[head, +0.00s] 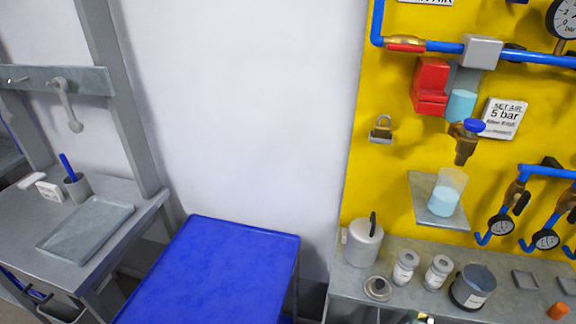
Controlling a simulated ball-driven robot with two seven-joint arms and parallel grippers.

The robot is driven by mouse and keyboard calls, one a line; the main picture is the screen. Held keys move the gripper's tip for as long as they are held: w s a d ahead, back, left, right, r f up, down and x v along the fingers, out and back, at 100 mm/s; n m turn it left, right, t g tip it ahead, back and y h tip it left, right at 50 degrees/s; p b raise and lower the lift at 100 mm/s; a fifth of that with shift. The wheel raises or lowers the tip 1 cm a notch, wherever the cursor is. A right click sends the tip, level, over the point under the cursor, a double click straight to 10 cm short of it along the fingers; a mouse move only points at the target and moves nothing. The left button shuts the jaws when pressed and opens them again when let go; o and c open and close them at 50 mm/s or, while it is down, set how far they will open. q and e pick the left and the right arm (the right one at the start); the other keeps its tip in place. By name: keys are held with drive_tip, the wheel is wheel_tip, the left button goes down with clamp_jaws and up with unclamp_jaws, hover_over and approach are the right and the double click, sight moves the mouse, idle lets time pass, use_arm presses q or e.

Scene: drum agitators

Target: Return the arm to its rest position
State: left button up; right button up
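Neither of my grippers shows clearly in the head view, and no arm can be made out. A small dark and orange-lit shape (420,318) sits at the bottom edge, cut off by the frame; I cannot tell what it is. The view faces a white wall, a blue-topped table (215,270) and a yellow panel (400,170) with air fittings.
The blue tabletop is bare. On the right, a grey bench (350,285) holds a lidded pot (363,245), white jars (405,268), a metal can (472,287) and small pieces. On the left, another bench has a tray (86,230) and a pen cup (77,188).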

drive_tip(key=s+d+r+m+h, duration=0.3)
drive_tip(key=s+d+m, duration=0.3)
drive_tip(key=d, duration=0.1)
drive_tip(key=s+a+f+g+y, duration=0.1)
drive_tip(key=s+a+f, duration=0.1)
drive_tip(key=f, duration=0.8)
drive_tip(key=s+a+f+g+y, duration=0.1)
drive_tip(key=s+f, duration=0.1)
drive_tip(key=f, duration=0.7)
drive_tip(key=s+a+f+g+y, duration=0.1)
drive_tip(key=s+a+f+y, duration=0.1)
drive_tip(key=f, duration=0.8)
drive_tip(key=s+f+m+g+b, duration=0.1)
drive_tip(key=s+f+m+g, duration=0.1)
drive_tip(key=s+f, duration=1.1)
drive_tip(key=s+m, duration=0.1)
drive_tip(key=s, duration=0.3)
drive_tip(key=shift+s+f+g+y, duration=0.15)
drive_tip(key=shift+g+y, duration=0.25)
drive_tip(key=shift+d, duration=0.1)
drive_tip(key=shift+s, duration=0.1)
